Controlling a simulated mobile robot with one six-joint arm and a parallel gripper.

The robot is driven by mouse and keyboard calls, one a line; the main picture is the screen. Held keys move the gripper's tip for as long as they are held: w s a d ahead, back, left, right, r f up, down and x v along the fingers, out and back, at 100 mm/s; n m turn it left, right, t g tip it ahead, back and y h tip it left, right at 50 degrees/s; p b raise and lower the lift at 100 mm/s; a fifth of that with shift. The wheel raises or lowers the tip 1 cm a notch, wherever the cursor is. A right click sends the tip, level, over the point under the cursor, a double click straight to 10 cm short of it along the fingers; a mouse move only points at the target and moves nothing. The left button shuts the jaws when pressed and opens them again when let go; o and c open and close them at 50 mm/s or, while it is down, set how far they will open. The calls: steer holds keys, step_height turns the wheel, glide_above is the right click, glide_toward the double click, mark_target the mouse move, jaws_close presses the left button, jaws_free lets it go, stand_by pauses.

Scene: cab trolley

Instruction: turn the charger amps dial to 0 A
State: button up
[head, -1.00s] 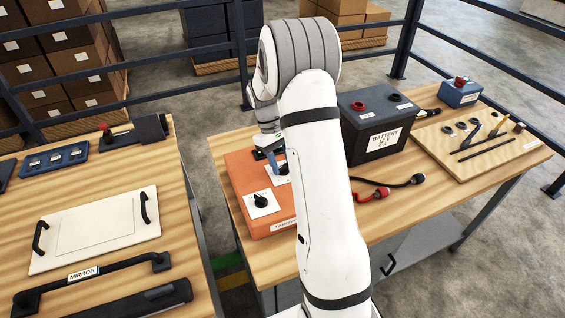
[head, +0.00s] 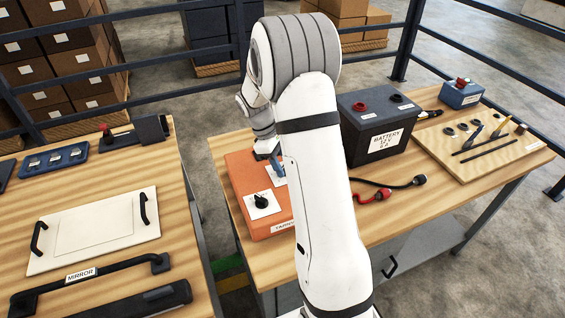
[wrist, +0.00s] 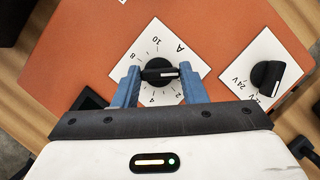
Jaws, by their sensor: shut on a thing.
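The orange charger (head: 241,172) lies on the right bench; it also fills much of the wrist view (wrist: 85,40). The amps dial (wrist: 158,73) is a black knob on a white plate marked A, with numbers around it. Its white line points to the right in the wrist view; the mark at that side is hidden by a finger. My gripper (wrist: 158,76) has its blue fingers on either side of this knob, shut on it. In the head view my gripper (head: 275,163) is partly hidden behind my arm, and the amps knob is hidden.
A second black dial (wrist: 267,76), marked 24V, sits beside the amps dial; it also shows in the head view (head: 261,201). A dark battery (head: 374,128) stands to the right of the charger. Red and black cable ends (head: 383,194) lie on the bench in front of it.

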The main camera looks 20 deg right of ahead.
steer(key=o, duration=1)
steer(key=shift+r, duration=0.1)
steer(key=b+v, duration=0.1)
steer(key=v, duration=0.6)
steer(key=shift+r, duration=0.35)
steer(key=s+a+r+m+t+y, duration=0.1)
steer(key=s+a+r+m+t, duration=0.1)
steer(key=s, duration=0.7)
steer(key=s+a+r+m+t+y, duration=0.1)
steer(key=s+a+r+m, duration=0.3)
steer(key=s, duration=0.5)
step_height(320, 180, up, 3)
steer(key=shift+s+f+m+t+y, duration=0.2)
steer(key=shift+s+m+t+y, duration=0.15)
steer(key=shift+t, duration=0.55)
steer(key=s, duration=0.2)
steer(key=s+a+m+t, duration=0.1)
steer(key=s, duration=0.1)
steer(key=s+f+m, duration=0.1)
steer(key=s, duration=0.1)
steer(key=shift+s+a+f+m+t+y, duration=0.1)
steer(key=shift+s+a+m+t+y, duration=0.15)
steer(key=shift+a+t+y, duration=0.1)
